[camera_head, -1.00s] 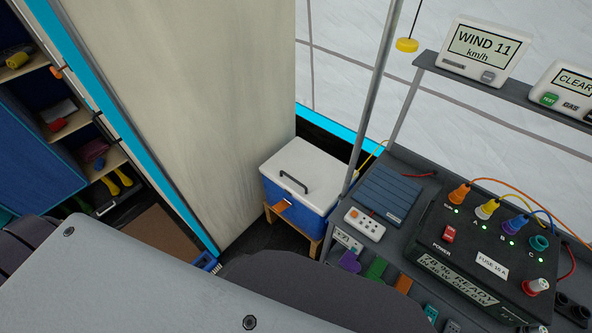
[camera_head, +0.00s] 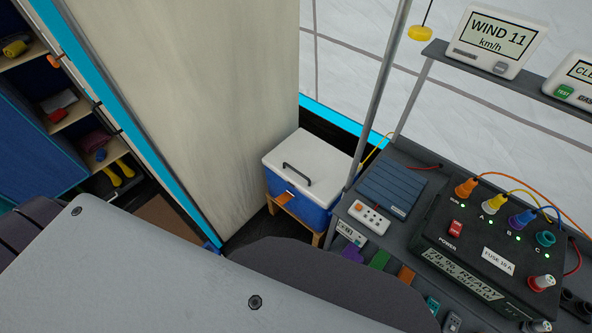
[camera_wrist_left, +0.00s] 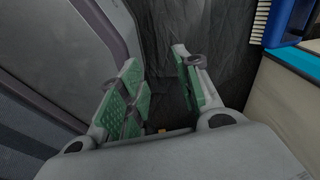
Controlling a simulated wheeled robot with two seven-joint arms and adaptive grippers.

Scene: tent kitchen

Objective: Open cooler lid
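The cooler (camera_head: 296,207) is a blue box on a low wooden stand, in the corner between the pale wall panel and the equipment bench in the head view. Its white lid (camera_head: 318,165) is shut, with a dark handle on top. An orange latch (camera_head: 285,198) shows on its front. My left gripper (camera_wrist_left: 160,95) shows in the left wrist view, its green-padded fingers apart with nothing between them, above dark floor. The cooler is not in that view. Neither gripper shows in the head view.
A bench with a black power unit (camera_head: 493,245) and a blue ribbed panel (camera_head: 392,188) stands right of the cooler. A pole (camera_head: 380,95) rises beside it. Shelves (camera_head: 70,125) stand at left. A blue brush-like thing (camera_wrist_left: 275,22) shows in the wrist view.

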